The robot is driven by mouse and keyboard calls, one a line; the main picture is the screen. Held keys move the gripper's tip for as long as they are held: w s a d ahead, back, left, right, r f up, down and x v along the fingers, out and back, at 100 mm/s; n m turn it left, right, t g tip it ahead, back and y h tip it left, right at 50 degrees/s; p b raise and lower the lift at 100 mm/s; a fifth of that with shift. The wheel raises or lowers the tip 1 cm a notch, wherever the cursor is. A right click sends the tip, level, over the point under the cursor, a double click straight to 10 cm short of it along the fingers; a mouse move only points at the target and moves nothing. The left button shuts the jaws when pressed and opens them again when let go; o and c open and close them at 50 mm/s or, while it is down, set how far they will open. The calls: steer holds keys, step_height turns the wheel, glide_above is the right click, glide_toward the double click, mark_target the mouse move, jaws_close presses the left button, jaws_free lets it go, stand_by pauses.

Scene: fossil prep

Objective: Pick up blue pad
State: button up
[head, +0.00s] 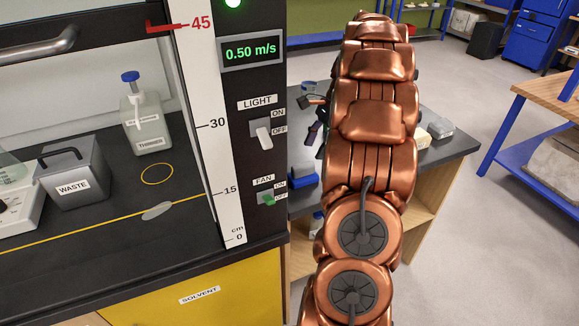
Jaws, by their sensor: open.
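A small blue object (304,178), which may be the blue pad, lies on the dark bench top to the left of my copper arm. It is small in the picture, and my arm may cover part of its surroundings. I cannot make out my gripper; my raised arm fills the middle of the head view and hides much of the bench behind it.
A fume cupboard on the left holds a waste box (75,178) and a thinner bottle (146,118). Dark tools (313,132) lie beside my arm on the bench. A clear box (439,128) sits right of my arm. Open floor lies further right.

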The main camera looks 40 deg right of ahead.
mark_target(304, 165)
steer(key=shift+w, duration=0.3)
steer(key=shift+w+f, duration=0.1)
steer(key=shift+f, duration=0.1)
steer(key=shift+p+x, duration=1.25)
steer(key=shift+x, duration=2.4)
steer(key=shift+a+r, duration=0.1)
steer(key=shift+a, duration=0.1)
jaws_close()
